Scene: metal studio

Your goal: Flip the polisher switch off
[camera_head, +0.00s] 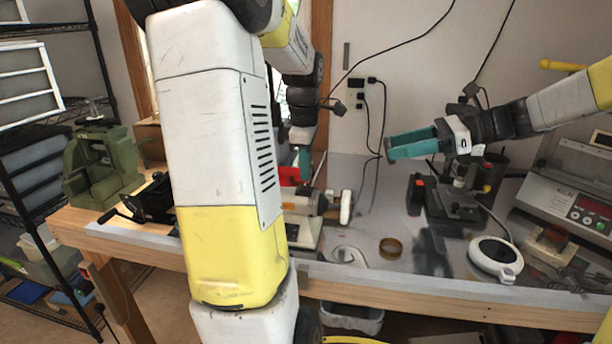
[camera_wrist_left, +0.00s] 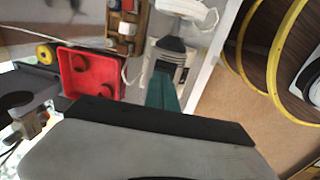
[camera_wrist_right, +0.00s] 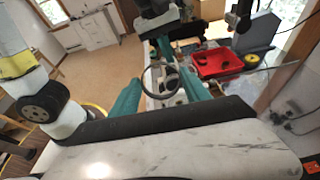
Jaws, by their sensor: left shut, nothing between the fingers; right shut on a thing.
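The polisher (camera_head: 302,203) stands on the bench in the head view, with a white wheel at its right end. My left arm hides its left part. My left gripper (camera_head: 303,160) is shut and empty, pointing down just above the polisher. In the left wrist view its teal fingers (camera_wrist_left: 162,92) are at the polisher's pale base (camera_wrist_left: 152,58), close to a dark part (camera_wrist_left: 174,60). I cannot tell whether they touch, or the switch's position. My right gripper (camera_head: 405,146) is raised over the bench, pointing left, its fingers apart on something I cannot clearly identify.
A red tray (camera_wrist_left: 93,75) lies beside the polisher. A brass ring (camera_head: 391,248), a white round device (camera_head: 495,257) and a black stand (camera_head: 452,203) are on the bench to the right. A green machine (camera_head: 102,170) stands at the left. Cords hang along the wall.

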